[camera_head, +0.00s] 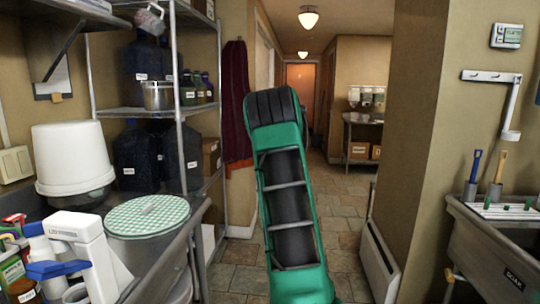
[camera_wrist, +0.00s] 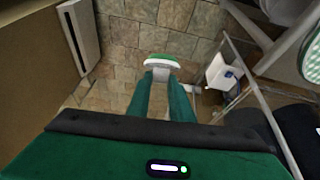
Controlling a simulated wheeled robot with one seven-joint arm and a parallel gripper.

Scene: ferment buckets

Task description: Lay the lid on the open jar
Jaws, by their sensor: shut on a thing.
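In the wrist view my gripper (camera_wrist: 161,72) has its two green fingers closed on a small, pale piece with a green edge, which I take to be the lid (camera_wrist: 160,62). It is held above the tiled floor, and much of its shape is hidden by the fingers and the angle. In the head view only my raised green arm shows; the gripper and lid are not visible there. A wide vessel with a green-and-white checked cover (camera_head: 148,215) stands at the lower left; the cover's edge also shows in the wrist view (camera_wrist: 312,55). I cannot make out an open jar.
An upturned white bucket (camera_head: 72,158) and a white-and-blue device (camera_head: 85,250) stand at the left. A wire rack (camera_head: 150,112) with dark jugs is behind. A metal sink (camera_head: 490,250) is at the right. The tiled aisle beyond my arm is free.

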